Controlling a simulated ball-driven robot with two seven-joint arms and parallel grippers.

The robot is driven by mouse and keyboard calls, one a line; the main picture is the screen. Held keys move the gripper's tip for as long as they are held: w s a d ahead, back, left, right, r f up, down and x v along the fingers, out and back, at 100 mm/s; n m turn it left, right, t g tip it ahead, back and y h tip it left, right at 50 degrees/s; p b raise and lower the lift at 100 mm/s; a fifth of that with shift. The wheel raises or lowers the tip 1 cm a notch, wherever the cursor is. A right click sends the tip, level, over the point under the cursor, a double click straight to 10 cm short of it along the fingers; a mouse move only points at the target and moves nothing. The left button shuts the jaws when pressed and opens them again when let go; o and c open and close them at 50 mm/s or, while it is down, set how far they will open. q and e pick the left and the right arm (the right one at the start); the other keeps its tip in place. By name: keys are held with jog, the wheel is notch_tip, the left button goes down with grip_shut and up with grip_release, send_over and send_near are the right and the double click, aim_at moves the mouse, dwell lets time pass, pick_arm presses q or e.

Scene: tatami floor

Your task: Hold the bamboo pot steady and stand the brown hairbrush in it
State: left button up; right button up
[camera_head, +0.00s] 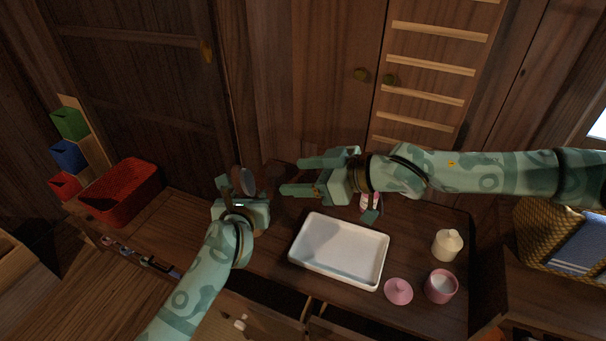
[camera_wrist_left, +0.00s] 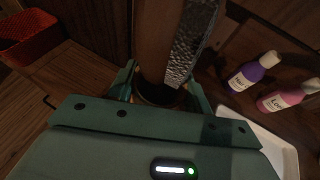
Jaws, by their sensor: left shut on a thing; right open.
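The brown hairbrush (camera_wrist_left: 162,40) stands nearly upright in the dark bamboo pot (camera_wrist_left: 157,97), its grey bristle side (camera_wrist_left: 192,42) facing right in the left wrist view. Its head also shows in the head view (camera_head: 236,180). My left gripper (camera_head: 243,193) is shut on the pot, with a finger on either side of it. The brush's lower end is hidden inside the pot. The pot is mostly hidden in the head view. My right gripper (camera_head: 297,176) is open and empty, to the right of the brush and apart from it.
A white tray (camera_head: 340,272) lies on the dark cabinet top, with a pink lid (camera_head: 398,291), pink jar (camera_head: 441,286) and cream pot (camera_head: 447,245) to its right. A purple bottle (camera_wrist_left: 254,71) and pink bottle (camera_wrist_left: 288,95) stand behind. A red basket (camera_head: 122,192) is at left.

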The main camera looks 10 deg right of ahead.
pick_arm(q)
jog(key=o, duration=1)
jog(key=shift+o, duration=0.2)
